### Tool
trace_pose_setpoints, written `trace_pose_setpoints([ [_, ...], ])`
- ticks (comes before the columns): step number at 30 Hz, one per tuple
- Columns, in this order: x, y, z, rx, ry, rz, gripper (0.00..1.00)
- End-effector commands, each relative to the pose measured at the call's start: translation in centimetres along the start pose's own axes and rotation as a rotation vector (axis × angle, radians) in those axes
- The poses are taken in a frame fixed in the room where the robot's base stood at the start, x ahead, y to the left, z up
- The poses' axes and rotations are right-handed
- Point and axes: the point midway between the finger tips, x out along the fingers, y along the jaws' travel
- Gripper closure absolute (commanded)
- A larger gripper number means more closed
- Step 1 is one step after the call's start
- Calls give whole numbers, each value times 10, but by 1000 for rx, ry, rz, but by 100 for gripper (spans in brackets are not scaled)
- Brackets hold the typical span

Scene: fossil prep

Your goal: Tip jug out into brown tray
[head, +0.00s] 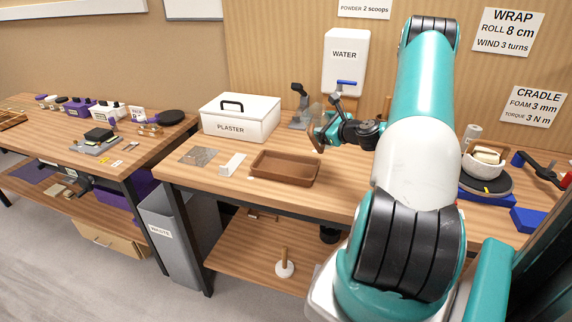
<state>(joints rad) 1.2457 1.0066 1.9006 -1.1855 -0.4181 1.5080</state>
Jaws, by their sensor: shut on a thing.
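The brown tray (257,172) lies on the middle workbench and looks empty. My gripper (330,127) is above the bench, behind and to the right of the tray.
A white PLASTER box (240,119) stands left of the tray, behind a grey slab (198,156) and a white block (232,165). A WATER tank (345,62) hangs on the back wall. A dark stand (299,107) is behind the tray. A bowl (484,161) sits at right.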

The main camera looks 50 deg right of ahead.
Motion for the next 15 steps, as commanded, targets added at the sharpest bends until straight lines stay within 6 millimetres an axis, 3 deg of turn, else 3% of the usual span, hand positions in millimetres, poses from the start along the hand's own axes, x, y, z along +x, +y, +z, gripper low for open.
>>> trace_pose_setpoints([
  [15,4,7,-18,-72,42,0,61],
])
